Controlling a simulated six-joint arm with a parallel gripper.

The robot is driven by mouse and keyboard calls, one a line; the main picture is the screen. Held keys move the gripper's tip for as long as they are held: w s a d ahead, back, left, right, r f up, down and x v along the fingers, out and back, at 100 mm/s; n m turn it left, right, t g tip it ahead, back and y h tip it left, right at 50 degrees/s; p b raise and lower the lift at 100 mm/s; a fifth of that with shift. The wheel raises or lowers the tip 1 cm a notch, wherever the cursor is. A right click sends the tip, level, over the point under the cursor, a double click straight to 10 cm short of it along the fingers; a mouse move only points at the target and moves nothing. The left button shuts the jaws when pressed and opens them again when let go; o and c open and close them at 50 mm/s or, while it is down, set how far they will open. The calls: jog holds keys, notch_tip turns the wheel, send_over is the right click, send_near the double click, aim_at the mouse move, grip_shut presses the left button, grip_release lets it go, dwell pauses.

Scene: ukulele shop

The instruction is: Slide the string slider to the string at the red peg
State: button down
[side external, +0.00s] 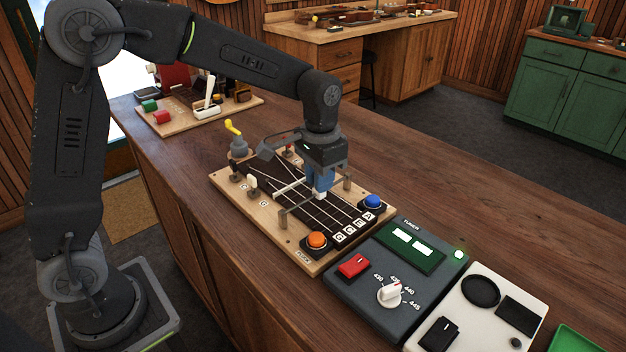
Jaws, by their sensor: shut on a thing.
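My gripper (320,187) points down over the string board (296,255), its blue fingers shut around the pale block of the string slider (321,196). The fingers hide part of the slider. The slider sits over the dark fretboard, towards its right side, near a metal rail on posts. Several light strings run along the fretboard to lettered tiles (353,229) at the near end. A small red peg (288,151) shows at the far end, partly hidden behind my wrist. A white peg (252,182) stands at the left edge. Which string lies under the slider is hard to tell.
An orange button (316,240) and a blue button (373,202) flank the tiles. A tuner box (370,310) sits close by at the right.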

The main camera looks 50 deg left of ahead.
jog(key=shift+w, duration=0.4)
jog(key=c, duration=1)
grip_release()
jog(key=shift+r, duration=0.1)
notch_tip(320, 180, up, 14)
jog(key=shift+f, duration=0.15)
jog(key=shift+s, duration=0.15)
